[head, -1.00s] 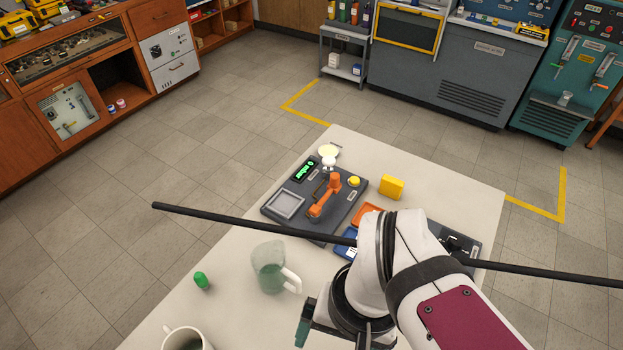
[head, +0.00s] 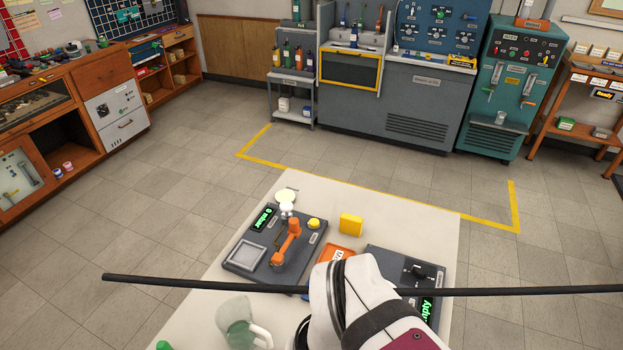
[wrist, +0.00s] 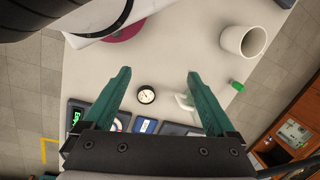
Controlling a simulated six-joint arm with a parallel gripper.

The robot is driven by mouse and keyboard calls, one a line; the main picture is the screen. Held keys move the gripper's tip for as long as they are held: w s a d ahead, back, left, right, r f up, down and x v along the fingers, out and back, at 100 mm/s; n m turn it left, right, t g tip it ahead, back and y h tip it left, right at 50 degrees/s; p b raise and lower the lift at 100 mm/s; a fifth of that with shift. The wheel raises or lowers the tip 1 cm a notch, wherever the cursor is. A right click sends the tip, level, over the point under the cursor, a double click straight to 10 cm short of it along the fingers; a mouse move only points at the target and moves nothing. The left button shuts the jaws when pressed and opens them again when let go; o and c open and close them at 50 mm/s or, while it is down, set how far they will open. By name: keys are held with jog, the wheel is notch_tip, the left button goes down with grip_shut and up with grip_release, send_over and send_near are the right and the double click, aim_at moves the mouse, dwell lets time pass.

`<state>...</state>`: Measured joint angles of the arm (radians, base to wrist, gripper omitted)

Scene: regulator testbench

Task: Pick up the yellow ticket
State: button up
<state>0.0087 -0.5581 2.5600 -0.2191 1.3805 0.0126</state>
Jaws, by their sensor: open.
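The likely yellow ticket is a small, thick yellow block (head: 351,224) standing on the white table (head: 405,214), right of the grey device with the orange lever. In the head view my gripper is out of frame below, and my white arm reaches in from the bottom right, nearer than the block. In the wrist view my gripper (wrist: 159,71) has its two teal fingers wide apart with nothing held between them. The yellow block does not show in the wrist view.
The device with the orange lever (head: 286,243) stands left of the block. An orange card (head: 340,255) and dark panel (head: 406,265) lie nearer. A glass jug (head: 236,320) is front left. The wrist view shows a gauge (wrist: 146,95), white mug (wrist: 243,40) and blue card (wrist: 145,126).

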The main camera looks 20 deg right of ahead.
jog(key=shift+o, duration=0.7)
jog(key=w+f+m+t, duration=0.1)
jog(key=w+f+t, duration=0.15)
jog(key=w, duration=0.65)
jog(key=w+f+t, duration=0.2)
jog(key=w+f, duration=0.1)
jog(key=w, duration=0.6)
jog(key=m+t+h, duration=0.2)
jog(key=t+h, duration=0.4)
jog(key=h, duration=0.5)
send_near(350, 223)
jog(key=shift+g, duration=0.25)
jog(key=x, duration=0.9)
jog(key=shift+w+d, duration=0.2)
jog(key=shift+w, duration=0.15)
jog(key=c, duration=1.2)
